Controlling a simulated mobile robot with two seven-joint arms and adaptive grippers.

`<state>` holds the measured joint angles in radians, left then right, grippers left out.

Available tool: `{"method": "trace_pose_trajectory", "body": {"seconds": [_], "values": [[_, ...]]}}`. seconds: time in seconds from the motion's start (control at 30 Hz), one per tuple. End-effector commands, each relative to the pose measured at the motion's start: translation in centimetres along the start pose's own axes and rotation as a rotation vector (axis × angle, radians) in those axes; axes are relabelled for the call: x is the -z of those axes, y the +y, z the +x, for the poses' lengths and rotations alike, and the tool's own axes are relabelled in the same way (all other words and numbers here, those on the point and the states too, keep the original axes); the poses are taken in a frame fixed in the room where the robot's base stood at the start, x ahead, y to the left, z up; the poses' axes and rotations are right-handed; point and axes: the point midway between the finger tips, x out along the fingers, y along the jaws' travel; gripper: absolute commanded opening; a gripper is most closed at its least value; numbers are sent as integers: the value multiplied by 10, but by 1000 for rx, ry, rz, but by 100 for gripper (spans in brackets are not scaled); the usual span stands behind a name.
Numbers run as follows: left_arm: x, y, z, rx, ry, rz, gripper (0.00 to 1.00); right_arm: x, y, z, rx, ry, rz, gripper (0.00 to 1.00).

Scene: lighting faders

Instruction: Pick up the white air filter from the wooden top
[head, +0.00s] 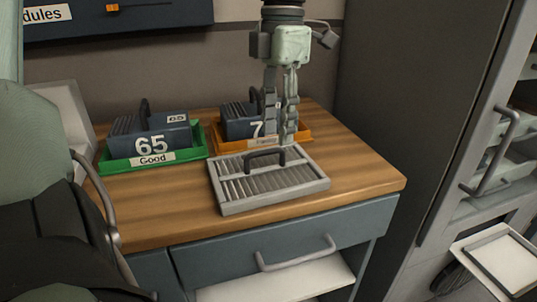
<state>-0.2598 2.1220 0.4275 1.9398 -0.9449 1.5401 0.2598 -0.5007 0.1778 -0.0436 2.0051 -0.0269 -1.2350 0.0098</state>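The air filter (225,195) is a flat, pale grey-white framed panel with slats and a dark raised handle (262,156). It lies flat on the wooden top (365,180), near the front edge. My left gripper (281,140) points down over the far right part of the filter, close to the handle. Its two fingers show apart with a narrow gap, and I see nothing held between them. From this angle I cannot tell whether a fingertip touches the handle. My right gripper is not in view.
A dark module marked 65 sits in a green tray (112,165) labelled Good. Another dark module (237,125) sits in an orange tray (305,133) behind the filter, partly hidden by my gripper. A tall dark cabinet (400,90) stands at right. The wooden top's right front is clear.

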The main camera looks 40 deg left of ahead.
Motion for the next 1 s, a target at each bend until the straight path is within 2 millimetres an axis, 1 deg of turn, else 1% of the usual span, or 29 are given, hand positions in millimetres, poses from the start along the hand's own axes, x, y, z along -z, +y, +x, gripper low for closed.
{"method": "trace_pose_trajectory", "body": {"seconds": [0.07,0.17,0.43,0.5,0.6,0.7,0.8,1.0], "values": [[6,3,-7,-48,30,4,37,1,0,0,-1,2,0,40],[9,6,-5,-73,49,6,37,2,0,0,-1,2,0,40],[13,9,24,-72,52,6,37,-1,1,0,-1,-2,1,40],[15,9,34,-69,52,7,37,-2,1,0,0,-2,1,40],[17,11,50,-70,52,6,37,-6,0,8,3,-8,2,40],[17,12,62,-71,50,6,37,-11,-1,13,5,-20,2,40],[17,12,67,-71,49,6,37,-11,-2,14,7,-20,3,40],[17,13,67,-72,48,5,37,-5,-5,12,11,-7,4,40]]}}
